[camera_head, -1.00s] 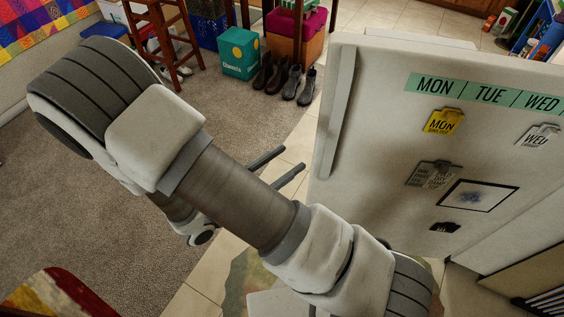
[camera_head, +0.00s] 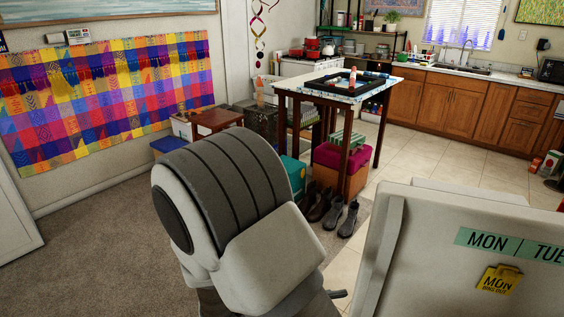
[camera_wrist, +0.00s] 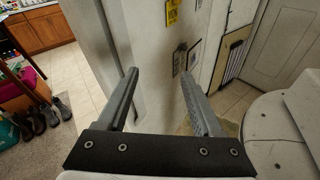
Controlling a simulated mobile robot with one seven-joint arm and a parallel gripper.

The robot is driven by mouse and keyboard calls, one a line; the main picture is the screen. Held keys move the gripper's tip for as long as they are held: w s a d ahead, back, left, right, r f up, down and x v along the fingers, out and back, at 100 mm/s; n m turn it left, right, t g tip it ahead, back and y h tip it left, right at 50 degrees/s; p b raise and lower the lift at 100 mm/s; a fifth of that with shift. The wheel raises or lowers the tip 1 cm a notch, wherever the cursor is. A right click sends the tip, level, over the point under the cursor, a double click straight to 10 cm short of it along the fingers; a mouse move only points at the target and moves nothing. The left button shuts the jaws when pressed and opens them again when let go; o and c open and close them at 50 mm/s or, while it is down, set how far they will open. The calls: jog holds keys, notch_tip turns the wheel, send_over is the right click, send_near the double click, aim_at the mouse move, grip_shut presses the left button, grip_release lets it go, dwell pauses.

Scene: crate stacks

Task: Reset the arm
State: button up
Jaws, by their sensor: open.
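My gripper (camera_wrist: 158,95) shows in the wrist view with its two grey fingers spread apart and nothing between them. It is close to the side of a white fridge-like cabinet (camera_wrist: 150,40), which has clips and papers on it. I cannot tell if a finger touches it. In the head view, my arm rises in the lower middle and hides most of the gripper; only a small dark tip shows at its right edge, beside the white cabinet (camera_head: 455,285).
A tall table (camera_head: 345,92) with a dark tray stands at the back, with boxes and boots (camera_head: 335,215) around its legs. Wooden kitchen cabinets (camera_head: 455,105) line the back right. Carpet (camera_head: 95,260) is clear at the left.

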jog(key=s+d+r+m+g+y, duration=0.5)
jog(key=m+y, duration=0.3)
jog(key=m, duration=0.3)
notch_tip(320, 180, up, 12)
jog(key=s+a+m+t+y, duration=0.2)
jog(key=m+t+y, duration=0.4)
jog(key=m+y, duration=0.1)
jog(key=shift+s+a+r+m+t, duration=0.2)
jog(key=shift+m+t, duration=0.1)
jog(key=shift+m, duration=0.2)
jog(key=shift+c, duration=1.4)
jog(key=shift+d, duration=0.15)
